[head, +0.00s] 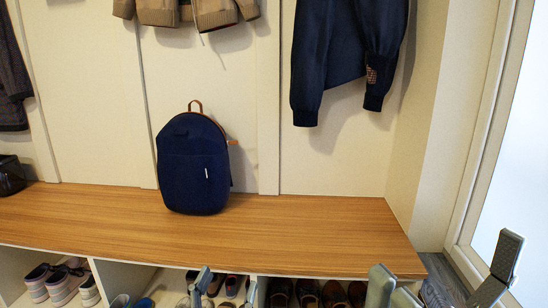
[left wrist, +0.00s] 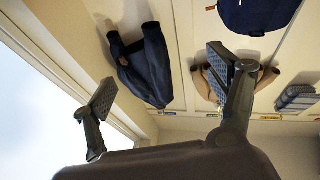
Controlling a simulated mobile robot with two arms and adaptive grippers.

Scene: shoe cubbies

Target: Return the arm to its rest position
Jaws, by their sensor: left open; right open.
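My left gripper (head: 227,287) shows at the bottom edge of the head view, its two finger ends apart in front of the shoe cubbies. In the left wrist view its fingers (left wrist: 160,82) are spread wide with nothing between them. My right gripper (head: 442,270) is at the lower right of the head view, in front of the bench's right end. Its fingers are far apart and empty. The rest of both arms is out of the head view.
A navy backpack (head: 192,168) stands upright on the wooden bench (head: 310,228). A dark jacket (head: 345,55) and a brown jacket (head: 195,10) hang above. Shoes (head: 60,284) fill cubbies below. A dark object (head: 11,175) sits at the left end. The bench's right half is clear.

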